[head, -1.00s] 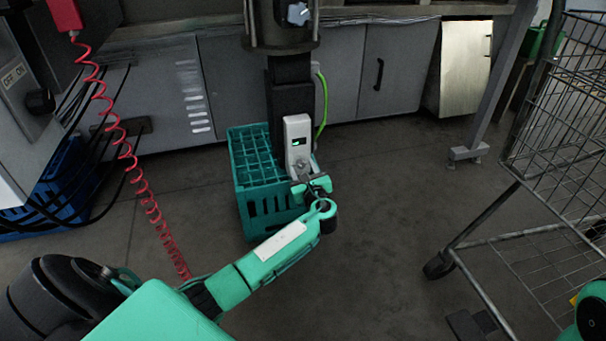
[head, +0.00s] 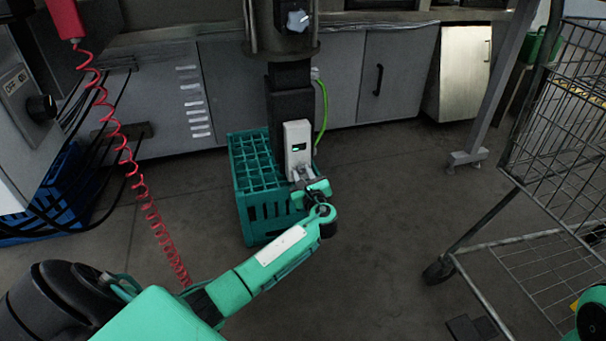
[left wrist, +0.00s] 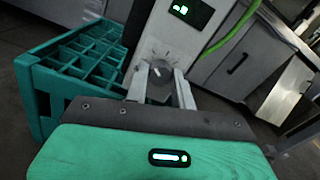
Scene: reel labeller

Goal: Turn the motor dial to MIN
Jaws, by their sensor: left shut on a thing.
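The motor dial (left wrist: 160,77) is a round grey knob with a pale pointer line, low on the front of a white control box (head: 297,141) with a small green-lit display. A ring of fine marks surrounds the dial in the left wrist view; their lettering is too small to read. My left gripper (head: 302,175) is at the lower front of the box, with its fingers (left wrist: 161,84) on either side of the dial, shut on it. In the head view the fingers hide the dial. My right gripper is not in view.
A teal crate (head: 245,201) stands on the floor just left of the box. A green cable (head: 323,110) runs behind the box. A red coiled cord (head: 135,175) hangs at left. A wire cart (head: 520,235) stands at right. The floor between crate and cart is clear.

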